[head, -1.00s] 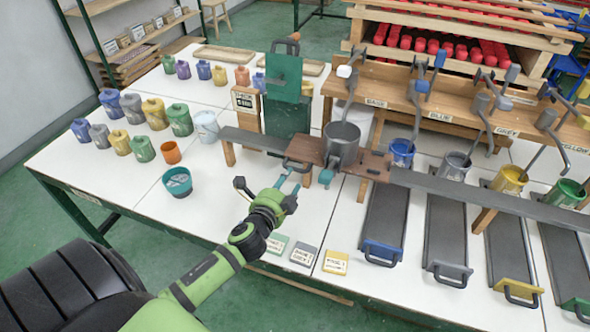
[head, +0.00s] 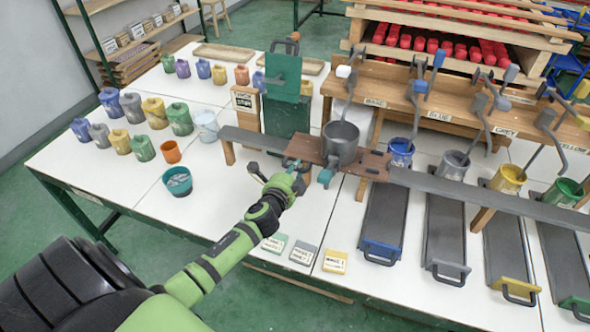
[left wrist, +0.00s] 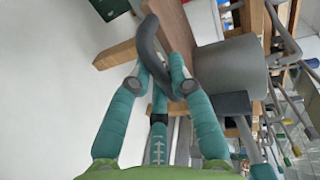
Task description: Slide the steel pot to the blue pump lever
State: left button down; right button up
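The steel pot (head: 341,139) stands upright on a brown wooden carriage (head: 371,167) on a long dark rail. It also shows as a grey cylinder at right in the left wrist view (left wrist: 232,75). The blue pump lever (head: 438,58) rises above the sign reading BLUE, to the pot's right and behind the rail. My left gripper (head: 292,165) is at the carriage's left front. In the left wrist view its teal fingers (left wrist: 160,72) stand on both sides of a dark curved handle (left wrist: 149,42). Whether they press on it is unclear. My right gripper is out of view.
The dark rail (head: 470,192) runs on to the right past the levers. Coloured paint pots, including a blue one (head: 401,151), and trays with handles lie by it. A teal bowl (head: 177,183) and several jars stand at left. Colour cards (head: 304,254) lie near the front edge.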

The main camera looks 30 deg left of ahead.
pick_arm(q)
jog(key=shift+d, duration=0.1)
jog(key=w+d+b, duration=0.4)
jog(key=d, duration=1.3)
jog(key=shift+d, duration=0.2)
jog(key=shift+w, duration=0.1)
jog(key=c, duration=1.1)
grip_release()
jog(key=v, duration=1.2)
jog(key=shift+a, duration=0.1)
